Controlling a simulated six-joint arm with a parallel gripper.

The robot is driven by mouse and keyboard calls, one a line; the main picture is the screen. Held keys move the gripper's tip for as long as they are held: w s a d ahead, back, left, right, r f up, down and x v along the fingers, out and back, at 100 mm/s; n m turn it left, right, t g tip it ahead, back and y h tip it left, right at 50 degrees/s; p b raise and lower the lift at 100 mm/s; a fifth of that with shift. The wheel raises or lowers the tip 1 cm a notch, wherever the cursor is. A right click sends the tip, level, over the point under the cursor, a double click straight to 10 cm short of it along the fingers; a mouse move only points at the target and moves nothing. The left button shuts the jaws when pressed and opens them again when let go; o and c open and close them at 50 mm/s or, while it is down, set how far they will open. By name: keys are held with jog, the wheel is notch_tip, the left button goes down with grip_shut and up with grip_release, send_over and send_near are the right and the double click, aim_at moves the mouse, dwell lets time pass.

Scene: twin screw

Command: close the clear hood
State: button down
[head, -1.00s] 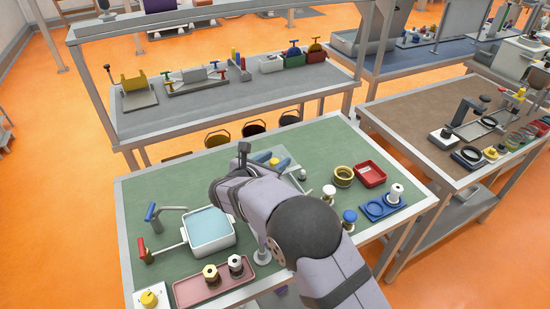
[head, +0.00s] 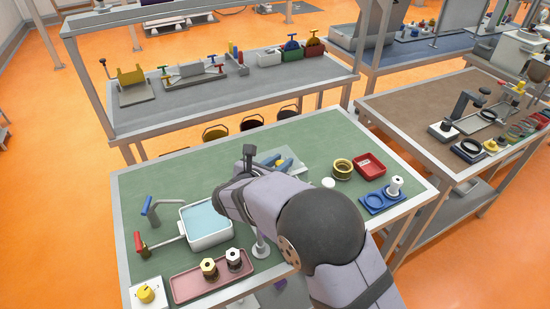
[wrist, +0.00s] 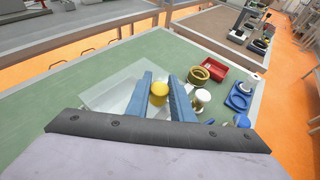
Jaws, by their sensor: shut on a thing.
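The clear hood (wrist: 112,98) shows in the wrist view as a pale, see-through sheet over the green table, to the left of and around my fingers. In the head view a bit of it (head: 299,168) shows beside my fingers. My gripper (wrist: 160,86) has two blue fingers, one on each side of a yellow knob (wrist: 158,93). It is shut on this knob, which appears to belong to the hood. The fingers also show in the head view (head: 284,162). My arm hides much of the hood there, and its tilt is hard to tell.
Right of my gripper stand a brass ring (head: 343,169), a red tray (head: 369,165) and a blue holder (head: 382,201) with a white spool. To the left are a white basin (head: 207,222) and a pink tray (head: 213,277). The back left of the table is clear.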

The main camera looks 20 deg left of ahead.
jog(key=s+d+b, duration=0.2)
jog(key=s+d, duration=0.4)
jog(key=shift+s+d+b, duration=0.2)
jog(key=shift+d+b, duration=0.05)
jog(key=shift+b, duration=0.15)
jog(key=c, duration=1.7)
grip_release()
jog(key=shift+o, duration=0.8)
jog(key=shift+s+d, duration=0.1)
jog(key=shift+s, duration=0.1)
jog(key=shift+w, duration=0.1)
jog(key=b+v, duration=0.1)
jog(key=v, duration=0.6)
jog(key=shift+s+b, duration=0.2)
jog(key=shift+b, duration=0.15)
